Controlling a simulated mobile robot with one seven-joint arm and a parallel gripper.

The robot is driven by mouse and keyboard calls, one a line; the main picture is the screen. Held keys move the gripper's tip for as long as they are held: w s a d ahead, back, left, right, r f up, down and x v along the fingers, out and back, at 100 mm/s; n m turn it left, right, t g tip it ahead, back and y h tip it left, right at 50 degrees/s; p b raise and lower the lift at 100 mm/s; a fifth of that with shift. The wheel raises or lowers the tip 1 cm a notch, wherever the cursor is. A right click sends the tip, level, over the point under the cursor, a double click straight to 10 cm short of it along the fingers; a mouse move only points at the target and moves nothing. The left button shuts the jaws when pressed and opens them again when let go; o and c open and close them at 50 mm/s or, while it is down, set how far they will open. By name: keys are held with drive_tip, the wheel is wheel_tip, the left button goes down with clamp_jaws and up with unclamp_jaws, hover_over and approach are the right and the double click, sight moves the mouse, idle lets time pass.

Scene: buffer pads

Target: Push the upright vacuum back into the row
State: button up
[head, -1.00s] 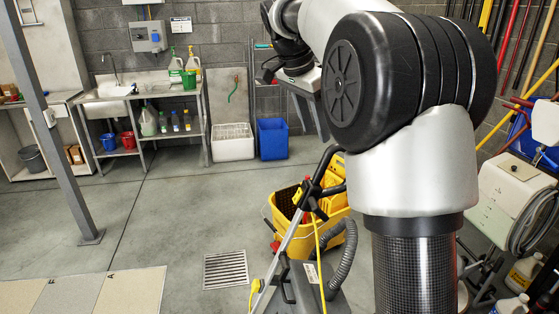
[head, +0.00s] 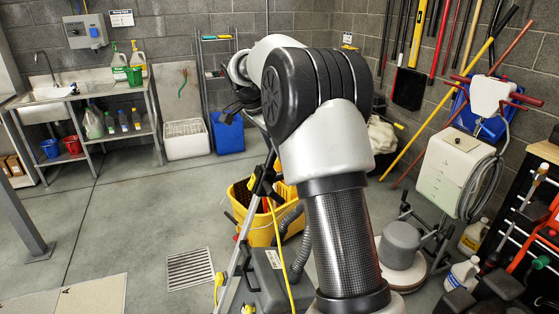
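The upright vacuum (head: 268,290) appears to be the grey machine at the bottom centre, with a slanted metal handle, a ribbed grey hose and a yellow cord. Its lower end is cut off by the frame, and my arm covers its right side. Its black handle grip rises in front of a yellow mop bucket (head: 239,203). My gripper (head: 236,112) is the small dark shape at the far end of my arm, above and left of the handle. Its fingers are too small and dark to read, and I cannot tell whether it touches the handle.
A floor machine with a white tank (head: 452,172) and round base stands at right, near white jugs (head: 462,274). A black rack (head: 520,215) is at the right edge. A blue bin (head: 227,132) stands at the back wall. The floor around the drain (head: 190,269) is clear.

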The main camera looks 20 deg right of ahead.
drive_tip(key=shift+x, duration=1.8)
clamp_jaws()
